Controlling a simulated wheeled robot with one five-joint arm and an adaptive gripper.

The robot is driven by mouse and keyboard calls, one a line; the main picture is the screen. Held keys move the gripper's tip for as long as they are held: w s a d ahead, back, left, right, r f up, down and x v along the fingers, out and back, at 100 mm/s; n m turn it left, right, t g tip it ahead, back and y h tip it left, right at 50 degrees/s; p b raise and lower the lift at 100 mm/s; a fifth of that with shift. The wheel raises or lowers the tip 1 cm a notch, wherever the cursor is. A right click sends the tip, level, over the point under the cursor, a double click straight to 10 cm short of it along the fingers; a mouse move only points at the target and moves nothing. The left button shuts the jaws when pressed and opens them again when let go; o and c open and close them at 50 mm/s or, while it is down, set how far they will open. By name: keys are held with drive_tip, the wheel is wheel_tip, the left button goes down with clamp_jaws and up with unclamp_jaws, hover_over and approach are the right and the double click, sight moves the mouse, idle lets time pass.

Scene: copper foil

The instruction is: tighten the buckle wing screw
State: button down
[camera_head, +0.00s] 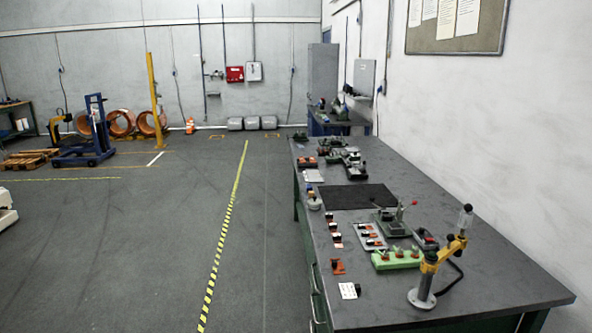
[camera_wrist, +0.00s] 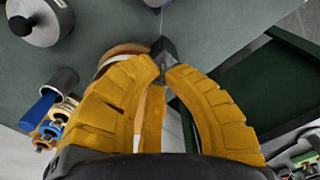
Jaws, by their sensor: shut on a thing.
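The head view does not show my gripper, and I cannot pick out the screw there.
In the wrist view a grey metal cylinder (camera_wrist: 38,22), a dark cup-like part (camera_wrist: 63,80) and blue and copper rings (camera_wrist: 54,129) are at the left. In the head view the long bench (camera_head: 455,300) holds a green block (camera_head: 396,259) and a yellow jointed stand (camera_head: 430,262).

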drive_tip(key=shift+a+f, duration=0.2)
drive_tip(key=shift+a, duration=0.3)
wheel_tip(320, 180, up, 6)
drive_tip(key=p, duration=0.4)
drive_tip(key=shift+r+p, duration=0.2)
drive_tip(key=shift+p, duration=0.1)
drive_tip(key=shift+s, duration=0.15)
wheel_tip(320, 180, down, 6)
drive_tip(key=s+d+b, duration=0.1)
drive_tip(key=b, duration=0.1)
drive_tip(key=shift+d, duration=0.35)
idle(0.8)
